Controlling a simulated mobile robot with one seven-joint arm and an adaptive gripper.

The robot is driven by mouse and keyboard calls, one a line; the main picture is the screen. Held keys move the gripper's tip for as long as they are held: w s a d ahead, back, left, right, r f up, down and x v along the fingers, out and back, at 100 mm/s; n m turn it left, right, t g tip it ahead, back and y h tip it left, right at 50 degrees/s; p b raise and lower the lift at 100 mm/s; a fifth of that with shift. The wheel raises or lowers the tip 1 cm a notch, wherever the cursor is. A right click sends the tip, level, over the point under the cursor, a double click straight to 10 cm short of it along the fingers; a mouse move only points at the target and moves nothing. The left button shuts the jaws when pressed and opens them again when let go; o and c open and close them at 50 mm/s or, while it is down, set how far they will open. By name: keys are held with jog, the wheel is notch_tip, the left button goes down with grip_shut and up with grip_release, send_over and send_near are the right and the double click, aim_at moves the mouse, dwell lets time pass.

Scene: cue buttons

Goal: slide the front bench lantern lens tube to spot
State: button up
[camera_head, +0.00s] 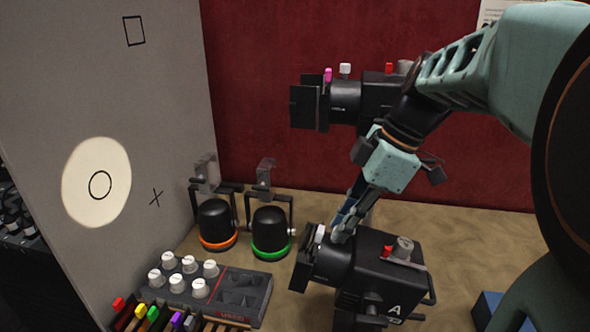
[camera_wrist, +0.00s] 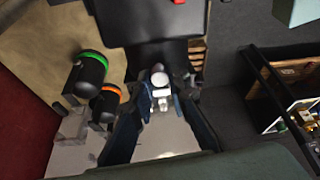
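The front bench lantern (camera_head: 375,285) is a black box marked "A" on the bench at the lower middle. Its lens tube (camera_head: 325,262) points left and carries a pale knob (camera_head: 320,233) on top. My gripper (camera_head: 340,232) reaches down from the upper right, close beside this knob. In the wrist view my gripper (camera_wrist: 161,100) has its fingers apart, with the white knob (camera_wrist: 159,80) between or just beyond the tips; contact is not clear. A round pale light patch (camera_head: 97,182) lies on the grey board, around a drawn circle.
The grey board (camera_head: 150,100) also bears a drawn rectangle and a cross. A second black lantern (camera_head: 345,98) stands behind. Two dark lamps, orange-ringed (camera_head: 216,223) and green-ringed (camera_head: 270,232), stand left of the front lantern. A knobbed control box (camera_head: 230,290) is at lower left.

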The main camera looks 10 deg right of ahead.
jog(key=shift+w+a, duration=0.1)
grip_shut()
jog(key=shift+w+a+r, duration=0.15)
jog(key=shift+a+r, duration=0.05)
jog(key=shift+a, duration=0.3)
jog(key=shift+w+a+r, duration=0.15)
jog(key=shift+a, duration=0.35)
jog(key=o, duration=0.9)
grip_release()
jog(key=shift+a, duration=0.1)
jog(key=v, duration=1.2)
jog(key=shift+s, duration=0.1)
